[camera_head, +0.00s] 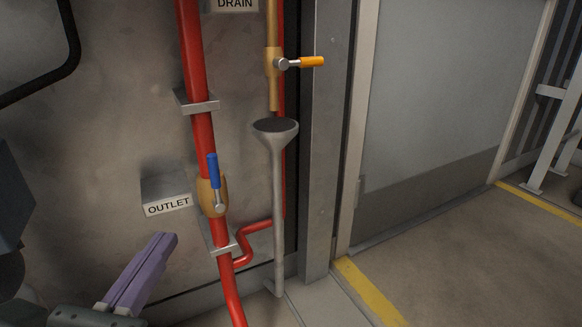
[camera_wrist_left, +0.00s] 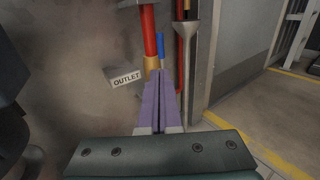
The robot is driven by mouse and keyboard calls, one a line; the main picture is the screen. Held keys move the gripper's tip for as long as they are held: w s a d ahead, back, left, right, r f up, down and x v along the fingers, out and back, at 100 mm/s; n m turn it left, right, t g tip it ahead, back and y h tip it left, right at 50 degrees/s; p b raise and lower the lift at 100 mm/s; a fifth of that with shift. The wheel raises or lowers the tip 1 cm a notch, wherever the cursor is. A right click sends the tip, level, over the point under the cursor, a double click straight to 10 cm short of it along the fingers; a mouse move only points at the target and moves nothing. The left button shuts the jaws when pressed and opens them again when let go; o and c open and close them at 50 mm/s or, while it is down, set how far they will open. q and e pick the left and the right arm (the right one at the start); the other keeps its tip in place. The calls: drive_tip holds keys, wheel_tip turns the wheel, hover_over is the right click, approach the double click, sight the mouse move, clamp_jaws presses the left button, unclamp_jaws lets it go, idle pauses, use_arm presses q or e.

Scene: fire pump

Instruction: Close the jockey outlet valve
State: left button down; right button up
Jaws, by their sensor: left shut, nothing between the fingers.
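The outlet valve has a brass body (camera_head: 212,197) on a red vertical pipe, to the right of the OUTLET label (camera_head: 167,204). Its blue lever (camera_head: 213,170) points up, roughly along the pipe. My left gripper (camera_head: 166,241), with purple fingers, is shut and empty, below and left of the valve, apart from it in the head view. In the left wrist view the shut fingers (camera_wrist_left: 159,76) point toward the valve, and their tips overlap the lower part of the brass body (camera_wrist_left: 151,63). The blue lever (camera_wrist_left: 161,47) shows just above the tips. My right gripper is not in view.
A drain valve with an orange lever (camera_head: 312,62) sits above a grey funnel (camera_head: 276,128) and its drain pipe, right of the red pipe. A metal post (camera_head: 322,150) and a grey door (camera_head: 440,110) stand further right.

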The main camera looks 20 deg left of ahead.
sight(212, 173)
use_arm(q)
drive_tip(key=b+x, duration=0.2)
drive_tip(key=x, duration=1.2)
drive_tip(key=shift+d, duration=0.1)
